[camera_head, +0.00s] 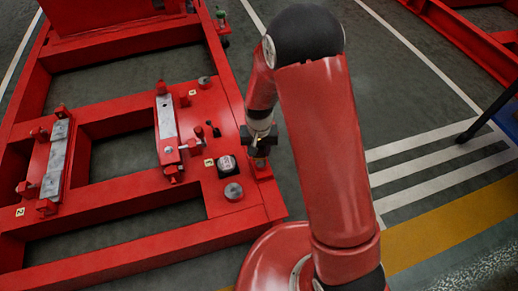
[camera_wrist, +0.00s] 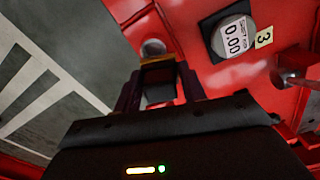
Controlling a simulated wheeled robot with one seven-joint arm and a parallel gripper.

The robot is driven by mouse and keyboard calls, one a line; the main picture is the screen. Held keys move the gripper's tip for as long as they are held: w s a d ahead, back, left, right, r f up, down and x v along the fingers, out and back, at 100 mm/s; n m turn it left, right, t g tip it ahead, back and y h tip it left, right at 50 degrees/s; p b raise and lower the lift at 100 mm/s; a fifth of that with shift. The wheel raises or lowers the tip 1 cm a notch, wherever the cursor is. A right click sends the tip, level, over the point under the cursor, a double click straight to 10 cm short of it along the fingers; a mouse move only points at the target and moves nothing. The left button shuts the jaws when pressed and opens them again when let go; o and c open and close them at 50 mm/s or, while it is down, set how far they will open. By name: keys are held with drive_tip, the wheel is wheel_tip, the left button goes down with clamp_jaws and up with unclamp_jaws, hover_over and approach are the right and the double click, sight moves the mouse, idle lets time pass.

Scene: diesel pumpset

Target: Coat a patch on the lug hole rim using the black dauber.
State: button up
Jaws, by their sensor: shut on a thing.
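My gripper (camera_head: 258,150) is at the right edge of the red skid frame, pointing down. In the wrist view, my gripper (camera_wrist: 158,85) is shut on a dark block-like piece with a yellow-brown band, which I take for the black dauber (camera_wrist: 159,82). Its tip is hidden. A grey round ring, seemingly the lug hole rim (camera_wrist: 152,47), shows just beyond the held piece. I cannot tell whether they touch. In the head view the red lug (camera_head: 263,170) is partly hidden under my gripper.
A grey stud (camera_head: 233,191), a small black upright piece (camera_head: 213,130) and a clamped grey bar (camera_head: 166,117) stand on the frame (camera_head: 185,208). Striped floor (camera_head: 440,165) lies right.

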drive_tip(key=shift+f+b, duration=0.7)
drive_tip(key=shift+f, duration=0.3)
drive_tip(key=shift+s, duration=0.1)
drive_tip(key=shift+s+d+r, duration=0.15)
drive_tip(key=shift+s, duration=0.3)
drive_tip(key=shift+s+d, duration=0.2)
drive_tip(key=shift+s, duration=0.35)
drive_tip(key=shift+s+d, duration=0.15)
drive_tip(key=shift+s, duration=0.4)
drive_tip(key=shift+w+a, duration=0.2)
drive_tip(key=shift+w, duration=0.4)
drive_tip(key=shift+w+a, duration=0.25)
drive_tip(key=shift+w, duration=0.8)
drive_tip(key=shift+d, duration=0.1)
drive_tip(key=shift+s+d, duration=0.1)
